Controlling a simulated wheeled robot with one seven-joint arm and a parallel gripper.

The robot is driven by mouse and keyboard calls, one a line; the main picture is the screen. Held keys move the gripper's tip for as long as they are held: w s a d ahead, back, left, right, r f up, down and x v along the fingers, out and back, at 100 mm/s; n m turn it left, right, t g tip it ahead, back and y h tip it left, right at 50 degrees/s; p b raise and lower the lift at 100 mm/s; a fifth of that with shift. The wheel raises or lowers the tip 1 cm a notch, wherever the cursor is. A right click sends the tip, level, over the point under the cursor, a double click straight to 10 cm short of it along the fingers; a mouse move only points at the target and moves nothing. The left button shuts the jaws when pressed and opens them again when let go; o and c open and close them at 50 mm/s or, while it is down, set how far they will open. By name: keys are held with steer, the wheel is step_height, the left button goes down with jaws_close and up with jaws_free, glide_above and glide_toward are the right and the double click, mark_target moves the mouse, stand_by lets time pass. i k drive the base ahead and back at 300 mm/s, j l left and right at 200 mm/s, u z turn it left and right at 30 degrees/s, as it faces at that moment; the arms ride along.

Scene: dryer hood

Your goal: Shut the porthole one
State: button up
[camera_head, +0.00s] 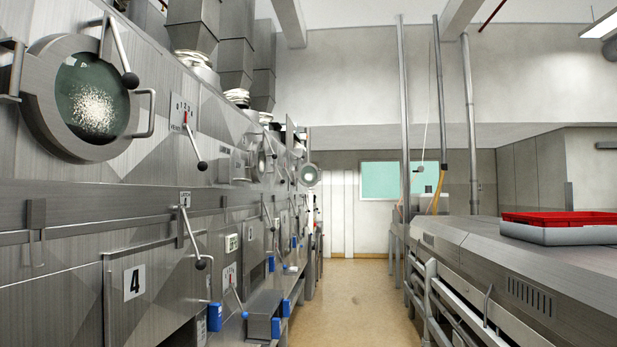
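A round porthole door (92,98) with a steel rim and dark greenish glass is at upper left, on the near part of the machine row. It has a bar handle (149,113) on its right side and hinge-like fittings (11,70) at its left. I cannot tell whether it sits fully against its frame. Farther down the row, a small round porthole (310,175) stands out into the aisle side and faces me, apparently swung open. Another small round window (261,165) shows just left of it. My gripper is not in view.
A steel counter (480,255) with a red-and-white tray (560,229) runs along the right. The tan floor aisle (350,300) between is clear.

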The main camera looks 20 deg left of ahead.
mark_target(307, 175)
steer(key=i+u, duration=0.25)
steer(key=i+z, duration=0.1)
steer(key=i, duration=1.5)
steer(key=i+u, duration=0.25)
steer(key=i, duration=3.45)
steer(key=i+u, duration=0.3)
steer(key=i, duration=0.15)
steer(key=i+u, duration=0.25)
steer(key=i, duration=0.25)
steer(key=i+l+u, duration=0.3)
steer(key=i, duration=0.15)
steer(key=i+l+u, duration=0.3)
steer(key=i, duration=0.15)
steer(key=j, duration=0.1)
